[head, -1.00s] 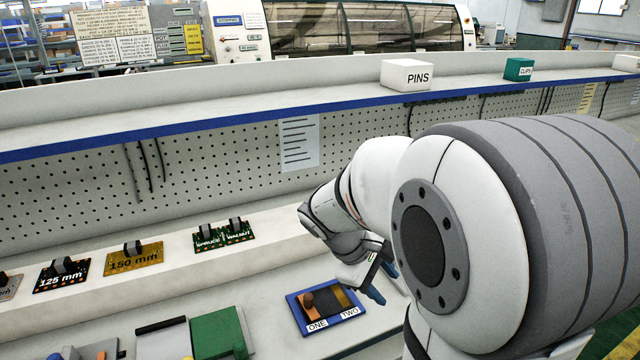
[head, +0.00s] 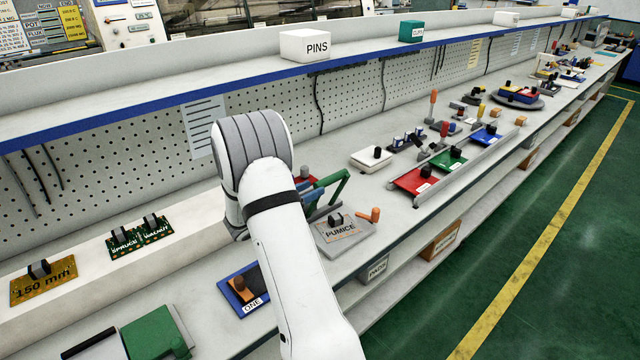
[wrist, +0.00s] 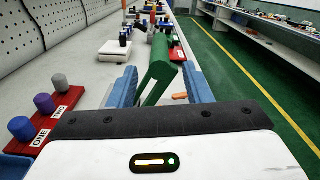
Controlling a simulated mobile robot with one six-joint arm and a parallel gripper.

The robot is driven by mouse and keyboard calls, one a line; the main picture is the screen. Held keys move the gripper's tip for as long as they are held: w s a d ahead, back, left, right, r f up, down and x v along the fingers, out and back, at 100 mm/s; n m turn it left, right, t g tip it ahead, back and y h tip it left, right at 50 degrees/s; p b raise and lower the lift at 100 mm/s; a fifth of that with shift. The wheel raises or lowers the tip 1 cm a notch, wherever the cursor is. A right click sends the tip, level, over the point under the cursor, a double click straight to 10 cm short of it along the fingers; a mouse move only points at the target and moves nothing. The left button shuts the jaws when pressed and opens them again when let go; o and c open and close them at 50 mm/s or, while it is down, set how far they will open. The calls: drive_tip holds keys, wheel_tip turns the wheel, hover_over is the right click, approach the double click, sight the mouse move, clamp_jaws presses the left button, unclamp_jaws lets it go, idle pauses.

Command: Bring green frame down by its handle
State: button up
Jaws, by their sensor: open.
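The green frame (head: 328,187) stands raised and tilted beside the grey block marked PUMICE (head: 343,236) in the head view. In the wrist view the frame (wrist: 158,70) rises ahead, its thick upper bar leaning to the right. My gripper (wrist: 160,87) is open, with one blue finger on each side of the frame in this view. Gaps show between the frame and both fingers. I cannot tell how deep the frame lies between them. In the head view my own arm hides most of the gripper.
A red board (wrist: 47,137) with several knobs, marked ONE and TWO, is at the wrist view's left. An orange knob (head: 375,214) is at the PUMICE block's right. A white block (head: 371,158) and red tray (head: 412,181) stand farther along the bench. The aisle (head: 530,240) is clear.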

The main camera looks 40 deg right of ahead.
sight(325, 182)
drive_tip(key=d, duration=0.3)
drive_tip(key=d+p, duration=0.1)
drive_tip(key=d, duration=0.2)
drive_tip(key=shift+w, duration=0.2)
drive_tip(key=shift+c, duration=0.4)
